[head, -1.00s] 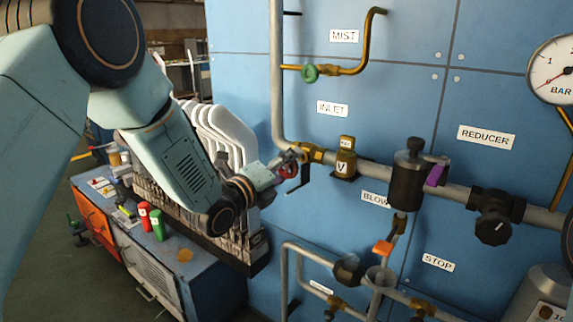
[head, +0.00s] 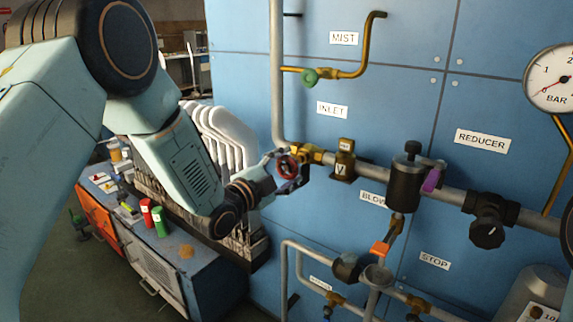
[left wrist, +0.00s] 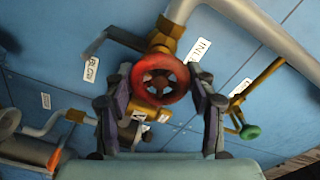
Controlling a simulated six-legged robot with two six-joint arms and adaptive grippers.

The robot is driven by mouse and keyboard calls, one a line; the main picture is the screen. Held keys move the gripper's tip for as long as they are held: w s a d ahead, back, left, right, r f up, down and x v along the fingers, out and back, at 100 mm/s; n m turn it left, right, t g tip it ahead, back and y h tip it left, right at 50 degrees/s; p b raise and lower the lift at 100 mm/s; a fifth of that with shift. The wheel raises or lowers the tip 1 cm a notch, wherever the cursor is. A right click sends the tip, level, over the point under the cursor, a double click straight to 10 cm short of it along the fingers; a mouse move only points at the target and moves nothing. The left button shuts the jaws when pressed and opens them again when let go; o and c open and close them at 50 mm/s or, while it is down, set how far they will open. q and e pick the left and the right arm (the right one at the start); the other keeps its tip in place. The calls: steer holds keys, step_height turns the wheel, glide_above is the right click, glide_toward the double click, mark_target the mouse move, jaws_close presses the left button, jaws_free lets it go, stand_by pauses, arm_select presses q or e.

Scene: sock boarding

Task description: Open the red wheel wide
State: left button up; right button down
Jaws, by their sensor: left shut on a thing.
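The red wheel (head: 287,167) sits on a brass valve (head: 311,154) in the grey pipe, under the INLET label (head: 332,110). My left gripper (head: 284,170) is at the wheel, reaching in from the left. In the left wrist view the red wheel (left wrist: 160,80) faces the camera with its spokes showing. The fingers of my left gripper (left wrist: 160,92) stand one on each side of its rim and are shut on it. My right gripper is not in view.
A green wheel (head: 310,77) is on the MIST pipe above. A brass block marked V (head: 343,160) and a dark reducer body (head: 405,180) follow along the pipe to the right. White curved boards (head: 222,135) stand in a rack behind my left arm.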

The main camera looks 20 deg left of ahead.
arm_select(q)
steer(key=n+p, duration=0.1)
steer(key=n, duration=0.3)
steer(key=shift+n, duration=0.3)
steer(key=n+p, duration=0.2)
steer(key=n, duration=0.3)
steer(key=n+p, duration=0.1)
steer(key=n, duration=0.4)
steer(key=n+p, duration=0.1)
steer(key=n, duration=0.3)
steer(key=shift+n, duration=0.3)
steer(key=n+p, duration=0.1)
steer(key=n, duration=0.3)
steer(key=shift+f, duration=0.1)
steer(key=n+p, duration=0.1)
steer(key=n, duration=0.4)
steer(key=shift+n, duration=0.4)
steer(key=n, duration=0.4)
steer(key=shift+n+p, duration=0.3)
steer(key=shift+p, duration=0.05)
steer(key=shift+n, duration=2.2)
